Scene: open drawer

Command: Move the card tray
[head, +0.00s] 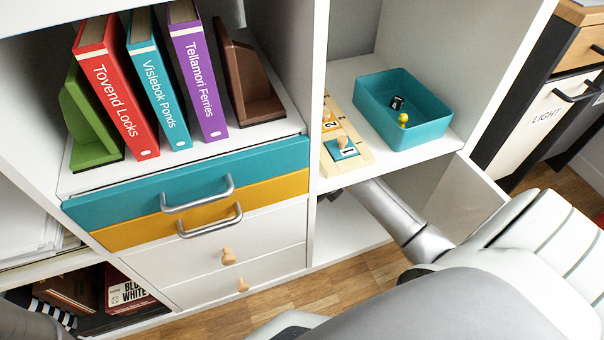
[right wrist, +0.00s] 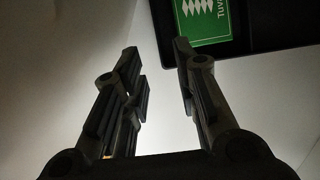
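In the right wrist view a black tray (right wrist: 280,22) lies at the top right on a pale surface. A green card or card box (right wrist: 212,18) with a white diamond pattern and partly cut-off lettering lies in it. My right gripper (right wrist: 157,52) is open with nothing between its fingers. Its right fingertip appears close to the tray's near edge; I cannot tell whether they touch. In the head view my right arm reaches into the compartment below the teal bin, and the shelf hides the tray and most of that gripper. My left gripper is not in view.
The shelf above holds a teal bin (head: 378,117) with small items and a wooden number board (head: 340,146). A cabinet door (head: 465,198) stands open at right. Teal (head: 120,204) and yellow (head: 150,228) drawers are at left, below several books between bookends.

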